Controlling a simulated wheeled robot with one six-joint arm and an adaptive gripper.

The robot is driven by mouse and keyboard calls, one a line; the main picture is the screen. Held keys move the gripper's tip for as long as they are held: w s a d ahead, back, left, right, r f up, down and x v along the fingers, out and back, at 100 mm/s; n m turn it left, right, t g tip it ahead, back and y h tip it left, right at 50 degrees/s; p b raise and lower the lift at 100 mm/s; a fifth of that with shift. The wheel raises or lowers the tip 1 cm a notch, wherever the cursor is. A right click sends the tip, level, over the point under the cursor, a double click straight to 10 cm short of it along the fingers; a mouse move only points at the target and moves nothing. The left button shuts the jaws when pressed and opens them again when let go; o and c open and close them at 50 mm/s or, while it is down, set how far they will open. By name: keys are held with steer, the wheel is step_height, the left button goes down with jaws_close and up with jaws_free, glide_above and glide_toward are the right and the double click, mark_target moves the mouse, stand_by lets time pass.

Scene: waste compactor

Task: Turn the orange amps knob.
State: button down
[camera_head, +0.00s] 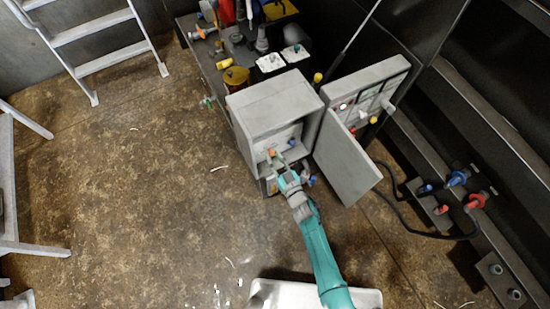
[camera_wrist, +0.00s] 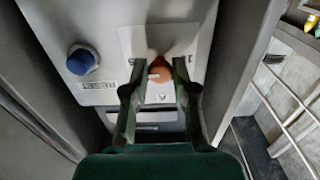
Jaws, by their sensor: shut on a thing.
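The orange amps knob (camera_wrist: 159,70) sits on a light plate on the grey panel in the wrist view, with the letter A below it. My gripper (camera_wrist: 155,75) is shut on the knob, one dark green finger on each side. In the head view the orange knob (camera_head: 271,153) shows small inside the open grey box (camera_head: 275,102), with my gripper (camera_head: 281,168) reaching in at the box's front. Part of the knob is hidden by the fingers.
A blue knob (camera_wrist: 82,61) is on the panel left of the orange one. The box's grey door (camera_head: 345,160) hangs open to the right. A table with jars and tools (camera_head: 215,60) stands behind. Blue and red valves (camera_head: 458,178) are at the right.

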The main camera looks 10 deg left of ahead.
steer(key=c, duration=1)
jaws_free()
steer(key=shift+o, duration=0.2)
steer(key=v, duration=1.2)
steer(key=s+d+r+m+h, duration=0.1)
steer(key=s+d+r+h, duration=0.1)
steer(key=s+d+r, duration=0.3)
steer(key=s+d+r+m+t+h, duration=0.1)
steer(key=s+d+r+m+h, duration=0.15)
steer(key=s, duration=0.45)
steer(key=s+d+r+m+h, duration=0.1)
steer(key=s+d+r+h, duration=0.1)
steer(key=s+d+r, duration=0.35)
steer(key=s+d+r+m+g+h, duration=0.1)
steer(key=s+d+r+m+h, duration=0.1)
steer(key=s+r, duration=1)
step_height(320, 180, up, 3)
steer(key=shift+d+f+h, duration=0.1)
steer(key=shift+d+h, duration=0.6)
steer(key=shift+h, duration=0.05)
